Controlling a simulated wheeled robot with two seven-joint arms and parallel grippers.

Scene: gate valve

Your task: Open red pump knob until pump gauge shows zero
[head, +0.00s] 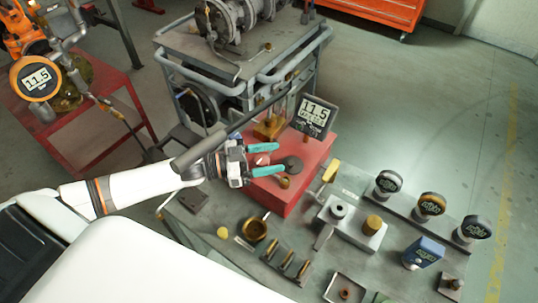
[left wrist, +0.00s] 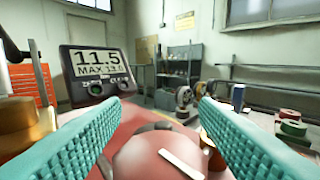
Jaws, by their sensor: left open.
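The red pump knob (head: 262,160), a rounded pinkish-red cap, sits on the red pump box (head: 303,188). In the left wrist view the knob (left wrist: 165,158) shows large at the bottom, with a white mark on top. My left gripper (head: 278,158) is open, its two teal fingers lying on either side of the knob. I cannot tell whether they touch it. The pump gauge (head: 316,113) stands behind the box and reads 11.5. It also reads 11.5 in the left wrist view (left wrist: 95,62). My right gripper is not in view.
A dark round knob (head: 291,164) sits close beside the fingers. A second gauge with an orange rim (head: 37,80) at the left reads 11.5. A metal-framed cart (head: 225,45) stands behind. Several dials, a blue box (head: 424,253) and small parts crowd the table at right.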

